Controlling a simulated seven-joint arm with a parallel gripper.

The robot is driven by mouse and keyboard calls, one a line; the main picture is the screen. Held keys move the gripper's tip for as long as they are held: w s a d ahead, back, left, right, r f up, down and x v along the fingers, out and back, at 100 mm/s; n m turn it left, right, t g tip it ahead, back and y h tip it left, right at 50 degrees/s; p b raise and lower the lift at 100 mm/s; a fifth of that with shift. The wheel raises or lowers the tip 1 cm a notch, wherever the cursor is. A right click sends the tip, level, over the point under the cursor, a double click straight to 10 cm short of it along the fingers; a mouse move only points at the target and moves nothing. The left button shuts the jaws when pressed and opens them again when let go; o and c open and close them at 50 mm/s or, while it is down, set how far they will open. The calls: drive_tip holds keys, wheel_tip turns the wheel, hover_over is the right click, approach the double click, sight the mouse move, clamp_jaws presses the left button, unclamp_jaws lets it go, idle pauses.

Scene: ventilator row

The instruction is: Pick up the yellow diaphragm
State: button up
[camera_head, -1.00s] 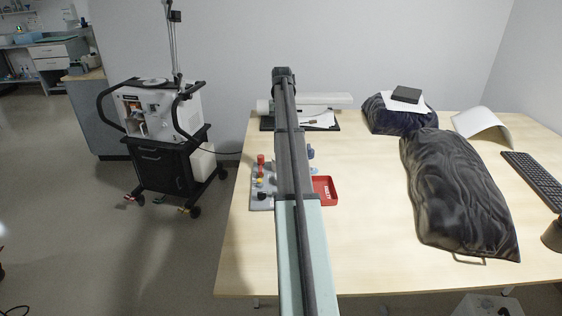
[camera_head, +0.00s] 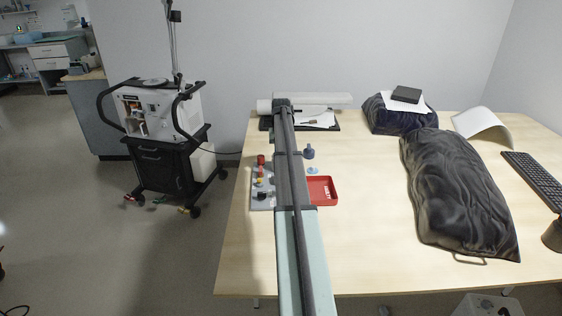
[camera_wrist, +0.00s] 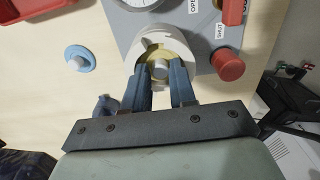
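The yellow diaphragm (camera_wrist: 155,55) lies in a round white seat (camera_wrist: 186,47) on the grey panel (camera_wrist: 122,20), in the wrist view. Its pale grey centre stub stands up between my fingers. My gripper (camera_wrist: 160,69) is over it with its two blue fingers apart, one on each side of the stub. Whether the fingertips touch the stub is hard to tell. The fingers partly hide the seat. In the head view my arm hides the gripper and part of the panel (camera_head: 259,204).
A red knob (camera_wrist: 227,64) stands close beside the seat. A light blue ring (camera_wrist: 79,58) and a dark blue part (camera_wrist: 104,106) are on the table. A red tray (camera_head: 331,197) is right of the arm. A dark bag (camera_head: 455,190) lies farther right.

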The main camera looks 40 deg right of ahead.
drive_tip(key=shift+f, duration=0.3)
clamp_jaws()
drive_tip(key=shift+r, duration=0.15)
